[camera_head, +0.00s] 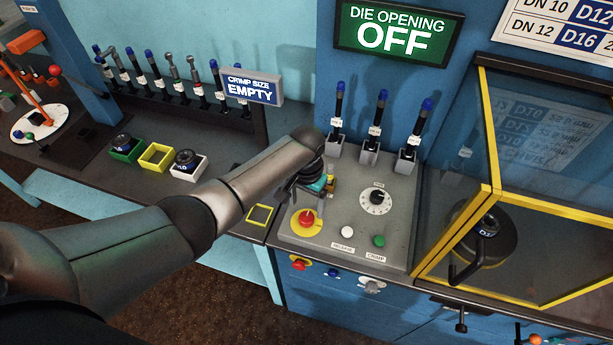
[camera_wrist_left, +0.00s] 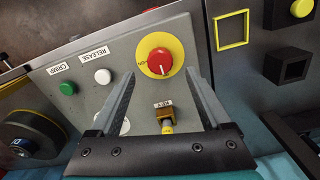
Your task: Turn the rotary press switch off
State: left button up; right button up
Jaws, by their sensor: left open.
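The rotary press switch is a red knob (camera_head: 306,218) on a round yellow plate, at the front left of the grey control panel (camera_head: 330,248). In the left wrist view the red knob (camera_wrist_left: 160,62) shows with a pale pointer line and a small mark on the yellow plate beside it. My left gripper (camera_head: 316,187) is just behind the switch, above the panel. In the left wrist view its two fingers (camera_wrist_left: 160,78) are spread wide, with the knob showing between and beyond their tips. Nothing is held. My right gripper does not show.
A dial (camera_head: 376,197), white button (camera_head: 347,232) and green button (camera_head: 379,241) sit right of the switch. A small brass part with a yellow tag (camera_wrist_left: 166,112) lies between the fingers' view. A yellow-framed guard (camera_head: 490,190) stands right. The sign (camera_head: 397,35) reads DIE OPENING OFF.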

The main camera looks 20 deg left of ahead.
aim_at(306, 217)
pick_arm(q)
notch_tip(306, 217, up, 10)
dwell(0.5)
dwell(0.3)
